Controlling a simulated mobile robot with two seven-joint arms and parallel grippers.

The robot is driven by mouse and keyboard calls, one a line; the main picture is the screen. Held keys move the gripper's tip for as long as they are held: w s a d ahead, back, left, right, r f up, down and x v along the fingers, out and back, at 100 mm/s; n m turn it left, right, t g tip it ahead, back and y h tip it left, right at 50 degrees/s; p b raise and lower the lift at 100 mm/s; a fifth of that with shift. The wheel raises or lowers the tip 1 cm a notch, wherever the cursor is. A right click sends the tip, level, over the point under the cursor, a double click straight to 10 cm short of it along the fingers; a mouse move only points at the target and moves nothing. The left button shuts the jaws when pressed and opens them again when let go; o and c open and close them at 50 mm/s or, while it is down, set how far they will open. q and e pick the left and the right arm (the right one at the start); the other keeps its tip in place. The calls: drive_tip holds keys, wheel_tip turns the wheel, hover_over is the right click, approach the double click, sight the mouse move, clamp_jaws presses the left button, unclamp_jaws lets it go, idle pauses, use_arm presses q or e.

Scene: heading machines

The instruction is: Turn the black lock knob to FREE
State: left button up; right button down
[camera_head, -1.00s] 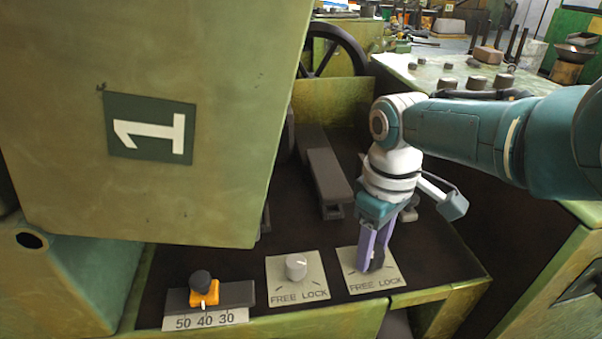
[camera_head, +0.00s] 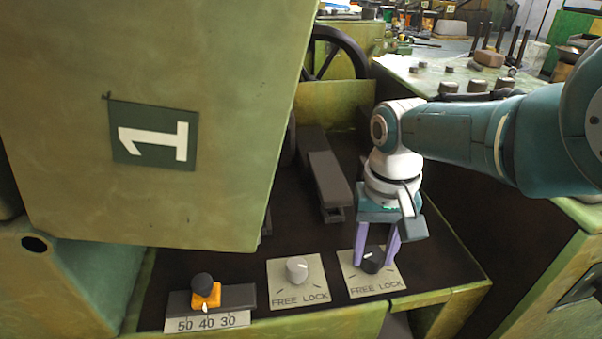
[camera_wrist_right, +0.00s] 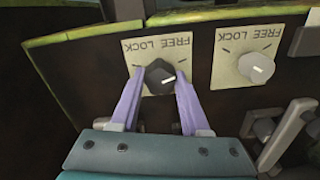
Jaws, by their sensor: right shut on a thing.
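The black lock knob (camera_head: 372,262) sits on a pale plate (camera_head: 389,279) marked FREE on the left and LOCK on the right. My right gripper (camera_head: 375,260) points down at it, with one purple finger on each side, shut on the knob. The right wrist view shows the black knob (camera_wrist_right: 158,73) between the two fingers, with the plate upside down. My left gripper is not in view.
A similar plate with a light grey knob (camera_head: 297,268) is just left. Further left is an orange slider with a black knob (camera_head: 203,287) on a numbered scale. A large green panel marked 1 (camera_head: 150,180) hangs over the left. A grey pedal-like bar (camera_head: 326,178) lies behind.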

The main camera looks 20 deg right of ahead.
sight(374, 253)
drive_tip(key=shift+m, duration=0.5)
drive_tip(key=shift+c, duration=1.9)
unclamp_jaws()
wheel_tip(374, 253, up, 10)
drive_tip(key=p, duration=0.8)
